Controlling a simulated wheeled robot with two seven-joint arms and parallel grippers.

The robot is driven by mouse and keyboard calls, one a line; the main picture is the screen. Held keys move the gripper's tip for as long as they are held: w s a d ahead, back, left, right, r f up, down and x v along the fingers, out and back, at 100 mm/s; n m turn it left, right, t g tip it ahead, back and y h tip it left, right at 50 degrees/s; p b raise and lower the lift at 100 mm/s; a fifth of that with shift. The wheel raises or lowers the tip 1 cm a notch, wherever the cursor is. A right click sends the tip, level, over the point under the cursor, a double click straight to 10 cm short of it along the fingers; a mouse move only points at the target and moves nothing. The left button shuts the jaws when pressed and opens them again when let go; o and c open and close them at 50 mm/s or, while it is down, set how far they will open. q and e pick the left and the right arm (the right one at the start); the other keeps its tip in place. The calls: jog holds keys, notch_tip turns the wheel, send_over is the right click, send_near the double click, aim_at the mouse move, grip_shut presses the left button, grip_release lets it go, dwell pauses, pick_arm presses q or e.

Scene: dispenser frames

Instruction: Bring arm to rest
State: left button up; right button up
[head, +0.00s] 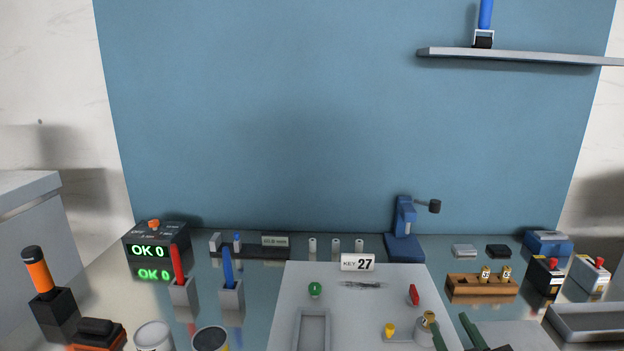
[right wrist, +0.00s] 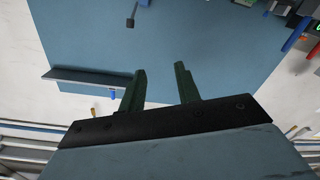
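My right gripper (head: 454,332) shows at the bottom edge of the head view, to the right of the middle, with two dark green fingers apart. In the right wrist view the fingers of my right gripper (right wrist: 160,70) stand wide apart with nothing between them, in front of the blue wall panel (right wrist: 200,40). In the head view the gripper is over the right side of the grey board (head: 350,300), near a small brass-topped round piece (head: 429,319). I cannot tell how high it is above it. My left gripper is in neither view.
A KEY 27 sign (head: 358,262) stands at the board's back. A wooden block (head: 481,290) with small brass pieces and a grey tray (head: 590,322) are on the right. Red (head: 177,265) and blue (head: 227,267) upright handles stand left. A shelf (head: 520,56) hangs upper right.

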jog(key=s+d+f+m+g+h, duration=0.1)
jog(key=s+f+g, duration=0.35)
jog(key=f, duration=0.25)
jog(key=s+d+f+m+g, duration=0.1)
jog(key=s+f+m+g, duration=0.1)
jog(key=s+f+g, duration=0.45)
jog(key=s+a+f+g+y, duration=0.15)
jog(key=s+f+g, duration=0.25)
jog(key=s+f, duration=0.5)
notch_tip(320, 180, down, 22)
jog(key=s+f, duration=0.1)
jog(key=s, duration=0.1)
jog(key=s+d+f+g, duration=0.1)
jog(key=s+d+f, duration=0.2)
jog(key=s+f, duration=1.2)
jog(key=shift+s+d+f+n+g, duration=0.15)
jog(key=shift+s+n+g, duration=0.25)
jog(key=shift+s, duration=0.5)
